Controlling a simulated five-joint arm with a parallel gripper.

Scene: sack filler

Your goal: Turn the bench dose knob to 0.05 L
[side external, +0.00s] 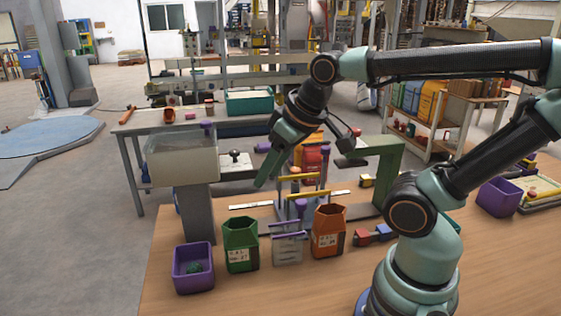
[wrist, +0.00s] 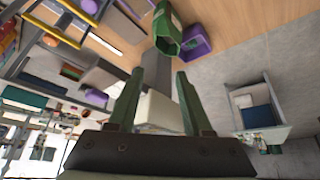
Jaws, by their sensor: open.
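A small dark knob (side external: 235,154) stands on a pale block behind the hopper's right edge in the side view. I take it for the dose knob but cannot tell for sure; no scale or 0.05 L mark is readable. My gripper (side external: 261,182) points down and left above the bench, in front of and to the right of that knob, apart from it. In the wrist view my gripper (wrist: 159,74) has its two green fingers spread with nothing held between them. I cannot make out the knob in the wrist view.
The pale hopper (side external: 181,158) stands at left on a grey column. Green (side external: 240,247) and orange (side external: 328,233) sacks and a purple bin (side external: 193,270) line the bench front. A green frame (side external: 391,170) stands right of my gripper. Bare wood lies at the front.

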